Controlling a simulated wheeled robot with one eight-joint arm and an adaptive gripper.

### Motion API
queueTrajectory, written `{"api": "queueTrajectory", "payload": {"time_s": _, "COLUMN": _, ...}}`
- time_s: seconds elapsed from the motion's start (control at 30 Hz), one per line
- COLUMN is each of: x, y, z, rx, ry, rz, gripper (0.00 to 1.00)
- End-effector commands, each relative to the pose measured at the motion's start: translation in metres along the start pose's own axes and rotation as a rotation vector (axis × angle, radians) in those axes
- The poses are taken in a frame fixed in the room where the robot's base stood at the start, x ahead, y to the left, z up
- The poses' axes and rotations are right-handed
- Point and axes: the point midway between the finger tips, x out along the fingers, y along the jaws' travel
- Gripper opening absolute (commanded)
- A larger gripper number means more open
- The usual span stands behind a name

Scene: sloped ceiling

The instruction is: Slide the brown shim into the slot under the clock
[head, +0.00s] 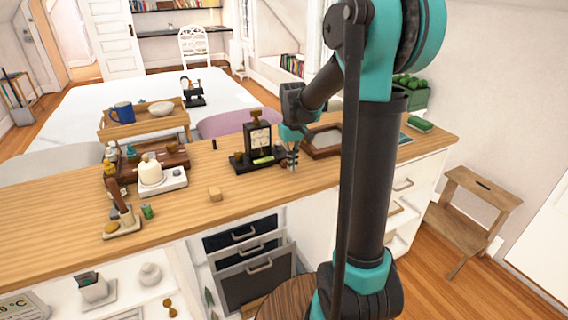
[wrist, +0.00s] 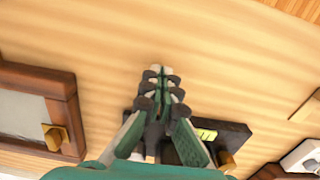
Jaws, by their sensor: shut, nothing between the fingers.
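The dark clock (head: 258,137) with a pale square face stands on a black base on the wooden counter. Its base, with a yellow-green patch, also shows in the wrist view (wrist: 234,138). A small light-brown block (head: 215,194) lies on the counter, in front and left of the clock; I cannot tell for sure if it is the shim. The slot under the clock is not clearly visible. My gripper (head: 292,160) points down just right of the clock base, shut and empty. Its fingertips meet in the wrist view (wrist: 158,72), over bare counter.
A brown framed box (head: 322,141) lies right of my gripper. A white device (head: 163,181) with a cream pot and a stand with a brown-handled tool (head: 122,222) are at left. The front counter near the clock is clear.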

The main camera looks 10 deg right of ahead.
Motion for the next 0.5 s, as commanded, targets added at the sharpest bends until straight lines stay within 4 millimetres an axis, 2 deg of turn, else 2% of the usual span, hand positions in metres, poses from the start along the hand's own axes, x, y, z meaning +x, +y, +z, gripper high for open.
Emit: {"api": "queueTrajectory", "payload": {"time_s": 0.5, "x": 0.017, "y": 0.000, "z": 0.000, "rx": 0.000, "ry": 0.000, "rz": 0.000, "gripper": 0.00}}
